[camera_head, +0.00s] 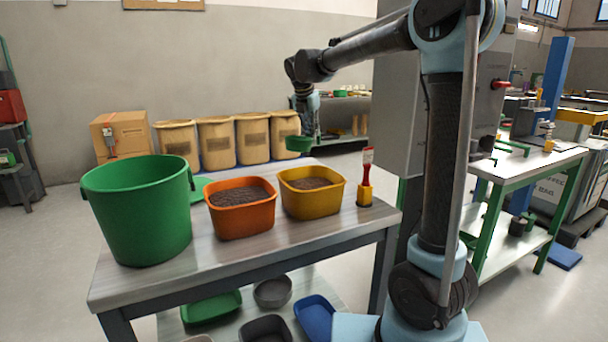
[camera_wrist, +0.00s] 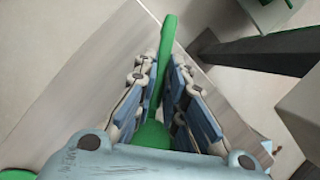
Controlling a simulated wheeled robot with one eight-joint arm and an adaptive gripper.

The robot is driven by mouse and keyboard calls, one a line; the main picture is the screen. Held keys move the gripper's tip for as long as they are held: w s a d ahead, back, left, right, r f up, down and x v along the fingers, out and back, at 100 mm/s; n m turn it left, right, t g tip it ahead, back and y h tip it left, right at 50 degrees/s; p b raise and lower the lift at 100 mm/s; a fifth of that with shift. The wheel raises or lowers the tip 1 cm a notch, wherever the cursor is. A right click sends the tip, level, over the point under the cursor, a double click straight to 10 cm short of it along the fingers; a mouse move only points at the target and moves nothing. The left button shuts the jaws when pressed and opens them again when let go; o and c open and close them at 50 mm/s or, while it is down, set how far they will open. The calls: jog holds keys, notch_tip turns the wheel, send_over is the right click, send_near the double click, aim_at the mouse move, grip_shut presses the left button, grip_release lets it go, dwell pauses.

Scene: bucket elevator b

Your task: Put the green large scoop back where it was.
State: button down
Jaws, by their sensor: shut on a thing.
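The green large scoop shows its cup (camera_head: 299,144) in the head view, held in the air above the far edge of the table, behind the yellow tub. My gripper (camera_head: 311,130) is above and beside the cup. In the wrist view my gripper (camera_wrist: 166,65) has its two fingers closed on either side of the scoop's green handle (camera_wrist: 168,35). More green of the scoop shows low between the fingers; the rest is hidden by the gripper.
A flat green piece (camera_head: 200,187) lies behind the bucket, partly hidden.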

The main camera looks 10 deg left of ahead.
aim_at(307, 141)
jog(key=shift+s+a+f+n+t+y, duration=0.1)
jog(key=shift+s+a+f+n+t, duration=0.25)
jog(key=shift+f, duration=1.1)
jog(key=shift+s+a+f+n+t+y, duration=0.15)
jog(key=shift+a+f+n, duration=0.3)
jog(key=shift+f, duration=1)
jog(key=shift+s+a+f+n+t+y, duration=0.1)
jog(key=shift+a+f+n+t, duration=0.25)
jog(key=shift+f, duration=1.1)
jog(key=c, duration=1.7)
grip_release()
jog(key=shift+a+f, duration=0.1)
jog(key=shift+o, duration=0.2)
jog(key=v, duration=1.2)
jog(key=shift+a, duration=0.1)
